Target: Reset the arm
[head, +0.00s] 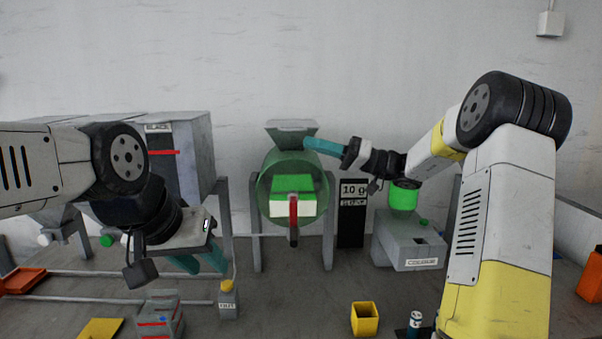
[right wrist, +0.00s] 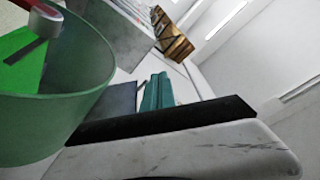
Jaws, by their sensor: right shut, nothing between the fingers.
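My right arm reaches in from the right in the head view. Its gripper (head: 324,147), with teal fingers, is shut and empty near the grey hopper mouth (head: 291,128) on top of the green drum. The right wrist view shows the same shut teal fingers (right wrist: 157,92) beside the green drum wall. My left gripper (head: 198,262) hangs at the left above the table with its teal fingers apart, pointing down. Nothing shows between them.
The translucent green drum (head: 265,205) holds a green and white block and has a red handle (head: 293,218). A grey machine (head: 400,245) with a green jar (head: 403,199) stands right of it. A yellow cup (head: 364,319) and a grey block (head: 160,314) stand in front. The middle foreground is mostly clear.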

